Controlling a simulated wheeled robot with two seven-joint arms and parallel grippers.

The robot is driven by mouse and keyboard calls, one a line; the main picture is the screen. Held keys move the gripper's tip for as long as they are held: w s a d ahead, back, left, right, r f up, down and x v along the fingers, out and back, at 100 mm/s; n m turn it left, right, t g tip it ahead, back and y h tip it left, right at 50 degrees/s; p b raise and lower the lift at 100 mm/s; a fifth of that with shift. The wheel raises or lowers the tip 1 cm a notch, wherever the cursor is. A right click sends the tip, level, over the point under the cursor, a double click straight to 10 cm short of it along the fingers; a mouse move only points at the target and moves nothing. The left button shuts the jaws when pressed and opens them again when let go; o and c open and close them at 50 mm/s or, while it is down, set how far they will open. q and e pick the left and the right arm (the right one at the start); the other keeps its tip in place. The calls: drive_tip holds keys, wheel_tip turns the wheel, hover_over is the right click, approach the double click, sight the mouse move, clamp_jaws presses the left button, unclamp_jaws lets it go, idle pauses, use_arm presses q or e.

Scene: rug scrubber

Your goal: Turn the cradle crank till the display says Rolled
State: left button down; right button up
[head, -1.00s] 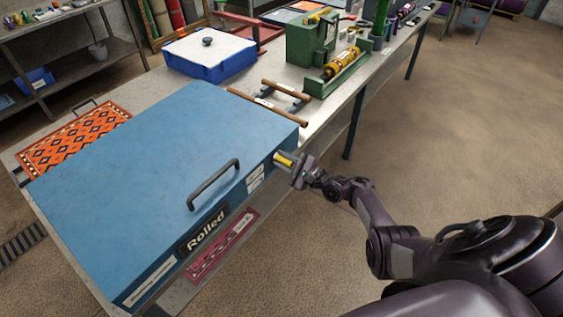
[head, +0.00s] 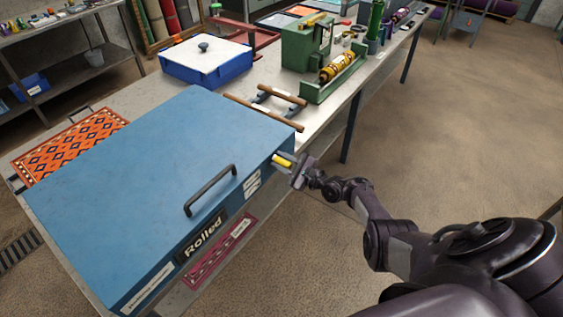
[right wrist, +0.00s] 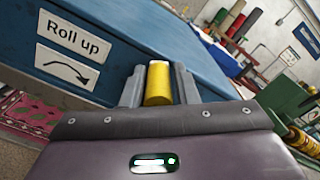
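The blue machine (head: 150,190) lies on the long workbench, with a black handle (head: 212,188) on its lid. The display (head: 203,236) on its front reads "Rolled". A yellow crank grip (head: 282,161) sticks out near the machine's right corner; it also shows in the right wrist view (right wrist: 158,83). My right gripper (head: 291,166) is at this grip, with one finger along each side, and appears shut on it. The crank's arm is hidden. A "Roll up" label with a curved arrow (right wrist: 68,50) is beside it. My left gripper is not in view.
A patterned orange rug (head: 68,146) lies at the machine's left end. Wooden rollers (head: 265,110), a blue-white box (head: 205,60) and a green machine with a yellow roll (head: 335,68) stand further along the bench. The floor at right is clear.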

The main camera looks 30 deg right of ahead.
drive_tip(key=shift+o, duration=1.2)
drive_tip(key=shift+w+d, duration=0.1)
drive_tip(key=shift+d, duration=0.1)
drive_tip(key=shift+o, duration=0.4)
drive_tip(key=shift+f, duration=0.15)
drive_tip(key=shift+s, duration=0.5)
drive_tip(key=p+v, duration=0.1)
drive_tip(key=v, duration=0.6)
drive_tip(key=shift+d, duration=0.15)
drive_tip(key=shift+w+f, duration=0.1)
